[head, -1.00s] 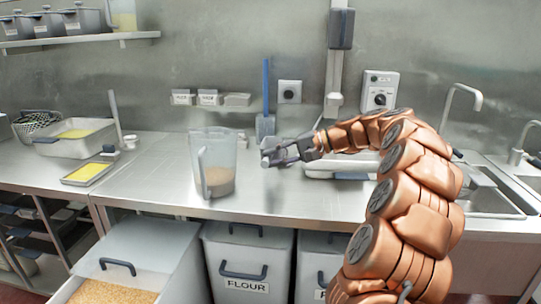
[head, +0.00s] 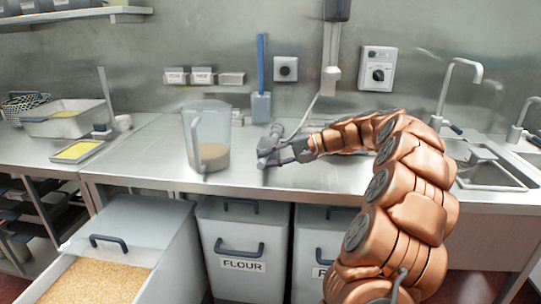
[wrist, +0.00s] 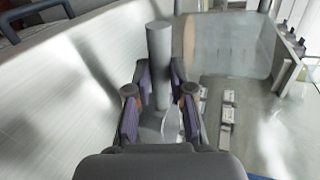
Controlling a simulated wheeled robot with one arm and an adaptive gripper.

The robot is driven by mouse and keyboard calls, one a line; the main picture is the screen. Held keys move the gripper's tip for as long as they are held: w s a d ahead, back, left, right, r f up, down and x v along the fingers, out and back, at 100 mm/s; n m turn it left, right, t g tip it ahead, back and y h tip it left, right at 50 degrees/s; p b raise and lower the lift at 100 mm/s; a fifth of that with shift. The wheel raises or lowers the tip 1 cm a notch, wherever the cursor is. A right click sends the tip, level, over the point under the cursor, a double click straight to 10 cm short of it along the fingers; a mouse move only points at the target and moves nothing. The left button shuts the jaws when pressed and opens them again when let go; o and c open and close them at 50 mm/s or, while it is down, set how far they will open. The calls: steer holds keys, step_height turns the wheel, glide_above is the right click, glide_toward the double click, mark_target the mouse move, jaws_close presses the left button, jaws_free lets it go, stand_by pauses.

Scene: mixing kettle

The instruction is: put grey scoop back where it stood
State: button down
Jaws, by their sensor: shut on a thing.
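The grey scoop shows in the wrist view as a grey round handle (wrist: 159,62) standing up between the two fingers. Its lower part is mostly hidden by the fingers. My gripper (wrist: 153,98) is shut on that handle. In the head view my gripper (head: 268,155) is over the steel counter, just right of the clear jug. A grey part (head: 274,133) at its fingers looks like the scoop. I cannot tell whether the scoop touches the counter.
The clear jug (head: 207,135) with brown contents stands close left of my gripper. A blue-handled tool (head: 261,105) stands at the back wall. A sink (head: 485,172) is at the right. Below are the flour bin (head: 243,240) and an open grain bin (head: 95,285).

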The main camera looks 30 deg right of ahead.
steer(key=shift+f, duration=0.4)
stand_by(0.7)
steer(key=c, duration=0.9)
jaws_free()
steer(key=shift+c, duration=0.2)
steer(key=shift+o, duration=0.4)
steer(key=o, duration=0.4)
steer(key=shift+s, duration=0.1)
steer(key=shift+p+v, duration=0.95)
steer(key=shift+v, duration=3)
steer(key=shift+r, duration=0.1)
